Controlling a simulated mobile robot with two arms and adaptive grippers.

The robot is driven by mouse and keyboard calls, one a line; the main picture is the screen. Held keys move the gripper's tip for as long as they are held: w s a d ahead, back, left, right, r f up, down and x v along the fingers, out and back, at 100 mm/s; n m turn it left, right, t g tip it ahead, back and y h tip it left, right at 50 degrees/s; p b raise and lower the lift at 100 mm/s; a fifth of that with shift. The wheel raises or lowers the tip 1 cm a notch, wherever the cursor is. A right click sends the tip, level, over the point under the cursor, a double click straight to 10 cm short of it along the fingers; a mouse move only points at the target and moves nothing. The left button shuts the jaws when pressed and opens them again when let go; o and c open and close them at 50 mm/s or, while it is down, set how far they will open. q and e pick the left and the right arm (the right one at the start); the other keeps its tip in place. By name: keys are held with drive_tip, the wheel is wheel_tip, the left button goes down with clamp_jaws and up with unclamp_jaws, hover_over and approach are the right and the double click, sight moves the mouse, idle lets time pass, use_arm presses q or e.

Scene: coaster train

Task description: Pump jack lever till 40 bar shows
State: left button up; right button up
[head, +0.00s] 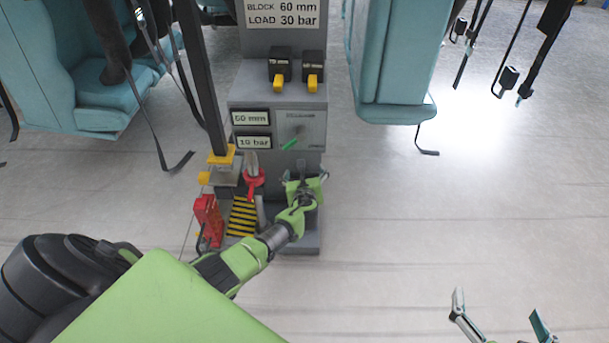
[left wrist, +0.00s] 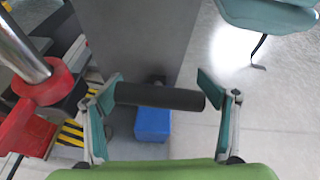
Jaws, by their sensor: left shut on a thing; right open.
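The grey stand's sign (head: 283,13) reads BLOCK 60 mm, LOAD 30 bar. Its lower readout (head: 254,142) appears to show 10 bar, and its upper readout (head: 251,118) a mm value, small and hard to read. The jack lever's black grip (left wrist: 165,96) lies crosswise between the fingers of my left gripper (head: 306,180), which is shut on it; the gripper also shows in the left wrist view (left wrist: 160,98). The rest of the lever is mostly hidden. A red jack part with a metal rod (left wrist: 42,82) stands to the left. My right gripper (head: 498,306) is open and empty at lower right.
A red box (head: 208,220) and a yellow-black striped plate (head: 241,217) sit at the stand's base. A blue block (left wrist: 152,124) is below the grip. Teal seats (head: 395,60) hang on both sides with dangling straps. The floor at right is clear.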

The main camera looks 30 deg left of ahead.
use_arm(q)
drive_tip(key=shift+w+a+r, duration=0.1)
drive_tip(key=shift+a+r, duration=0.25)
drive_tip(key=shift+a, duration=0.15)
drive_tip(key=o, duration=1.5)
drive_tip(key=shift+o, duration=0.2)
drive_tip(key=shift+d+f, duration=0.1)
drive_tip(key=shift+s+d, duration=0.55)
drive_tip(key=shift+s, duration=0.1)
drive_tip(key=v, duration=1)
drive_tip(key=shift+s+r, duration=0.2)
drive_tip(key=shift+r, duration=0.1)
